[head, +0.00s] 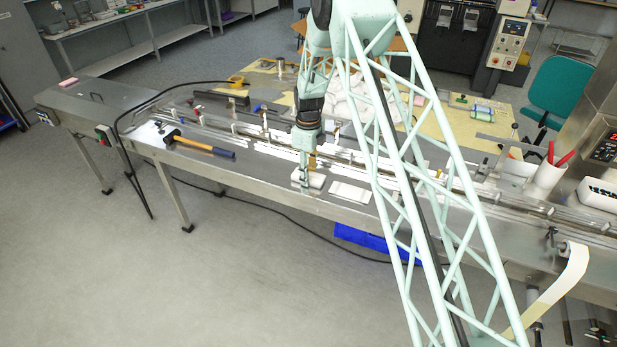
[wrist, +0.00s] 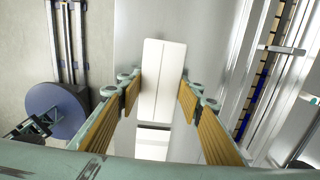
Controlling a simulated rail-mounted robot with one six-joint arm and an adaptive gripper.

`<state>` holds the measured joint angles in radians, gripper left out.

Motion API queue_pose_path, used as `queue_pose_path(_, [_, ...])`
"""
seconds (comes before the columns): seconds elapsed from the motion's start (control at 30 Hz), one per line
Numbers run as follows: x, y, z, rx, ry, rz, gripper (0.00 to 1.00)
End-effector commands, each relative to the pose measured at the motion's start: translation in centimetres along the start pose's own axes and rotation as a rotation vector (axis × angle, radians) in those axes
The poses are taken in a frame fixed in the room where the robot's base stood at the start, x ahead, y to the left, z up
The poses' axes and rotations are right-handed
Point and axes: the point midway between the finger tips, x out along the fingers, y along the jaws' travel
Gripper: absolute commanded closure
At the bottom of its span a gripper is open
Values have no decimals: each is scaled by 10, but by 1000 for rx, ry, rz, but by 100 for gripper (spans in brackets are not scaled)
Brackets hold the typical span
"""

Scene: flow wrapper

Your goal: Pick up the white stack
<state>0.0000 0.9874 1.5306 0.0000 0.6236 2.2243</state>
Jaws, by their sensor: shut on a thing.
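The white stack (head: 314,182) is a flat white block near the front edge of the steel machine top. In the wrist view the white stack (wrist: 163,68) is a long pale block with a lengthwise line. My gripper (head: 305,174) points down onto it from above. In the wrist view my gripper (wrist: 161,92) has a tan-padded finger on each side of the stack and is shut on it. The stack appears at or very near the surface; any gap beneath it cannot be told.
A second flat white piece (head: 350,192) lies just right of the stack; it also shows in the wrist view (wrist: 152,142). A hammer (head: 200,147) lies to the left. A metal rail (head: 350,157) runs behind.

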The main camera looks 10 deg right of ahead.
Motion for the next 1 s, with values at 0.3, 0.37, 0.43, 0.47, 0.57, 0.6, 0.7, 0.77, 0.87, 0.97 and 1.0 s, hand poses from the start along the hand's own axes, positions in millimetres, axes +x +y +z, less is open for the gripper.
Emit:
queue_pose_path(0.3, [-9, 0, 0, 0, 0, 0, 73])
queue_pose_path(0.37, [-12, 0, 0, 0, 0, 0, 73])
queue_pose_path(0.43, [-17, 0, 0, 0, 0, 0, 73])
queue_pose_path(0.47, [-19, 0, 0, 0, -1, -1, 73])
queue_pose_path(0.57, [-26, -1, 0, 0, -1, -1, 73])
queue_pose_path(0.6, [-29, 0, 0, 0, -1, -1, 73])
queue_pose_path(0.7, [-36, 0, 0, 0, 0, 0, 73])
queue_pose_path(0.77, [-35, 3, -3, 0, 1, 1, 73])
queue_pose_path(0.87, [-36, 9, -9, 0, 0, 0, 73])
queue_pose_path(0.97, [-37, 17, -16, 0, 1, 1, 73])
queue_pose_path(1.0, [-38, 20, -19, 0, 0, 0, 73])
